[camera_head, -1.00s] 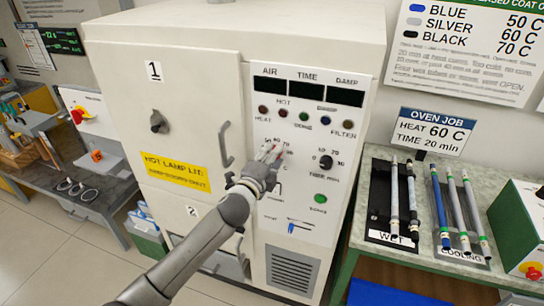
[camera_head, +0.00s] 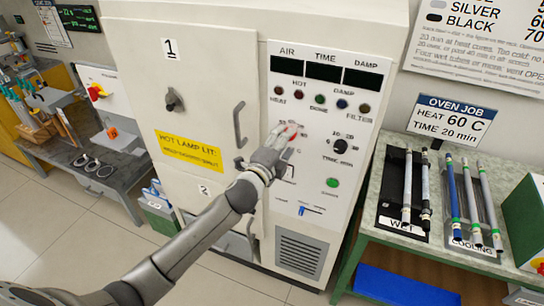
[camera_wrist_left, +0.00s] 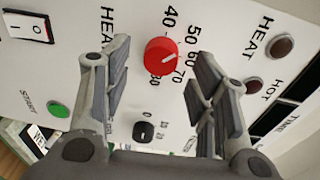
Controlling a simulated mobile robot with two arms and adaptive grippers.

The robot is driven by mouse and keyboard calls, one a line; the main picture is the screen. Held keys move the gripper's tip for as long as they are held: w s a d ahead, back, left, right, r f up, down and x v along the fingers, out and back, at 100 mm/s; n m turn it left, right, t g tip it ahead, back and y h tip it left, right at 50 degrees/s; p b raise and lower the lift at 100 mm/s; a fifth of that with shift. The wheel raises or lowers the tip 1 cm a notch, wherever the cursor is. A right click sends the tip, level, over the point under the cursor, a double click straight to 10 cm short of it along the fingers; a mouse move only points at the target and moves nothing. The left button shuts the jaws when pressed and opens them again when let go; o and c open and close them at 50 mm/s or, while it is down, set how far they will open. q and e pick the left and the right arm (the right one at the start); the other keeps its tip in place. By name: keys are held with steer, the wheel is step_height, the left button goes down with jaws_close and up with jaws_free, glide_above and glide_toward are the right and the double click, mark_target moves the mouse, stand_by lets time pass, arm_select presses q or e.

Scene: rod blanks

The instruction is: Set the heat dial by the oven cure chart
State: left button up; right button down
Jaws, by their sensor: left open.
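The red heat dial (camera_wrist_left: 161,57) shows in the left wrist view, on a white panel with numbers around it. Its pale mark points to the upper right, roughly toward 50 to 60; I cannot tell exactly. My left gripper (camera_wrist_left: 160,85) is open, its fingers on either side of the dial with gaps. In the head view my left gripper (camera_head: 290,130) is at the oven panel and mostly hides the dial. The cure chart (camera_head: 475,45) is on the wall, cut off at the top, with silver and black rows showing. The oven job sign (camera_head: 452,120) reads HEAT 60 C, TIME 20 min.
A black time dial (camera_head: 341,146) and green start button (camera_head: 332,183) are to the right of the gripper. The oven door handle (camera_head: 239,125) is to its left. A bench (camera_head: 375,170) holds wet and cooling racks with rods.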

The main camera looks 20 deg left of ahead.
arm_select(q)
steer(key=s+a, duration=0.1)
steer(key=s, duration=0.8)
steer(key=shift+s+r, duration=0.3)
steer(key=shift+s, duration=0.1)
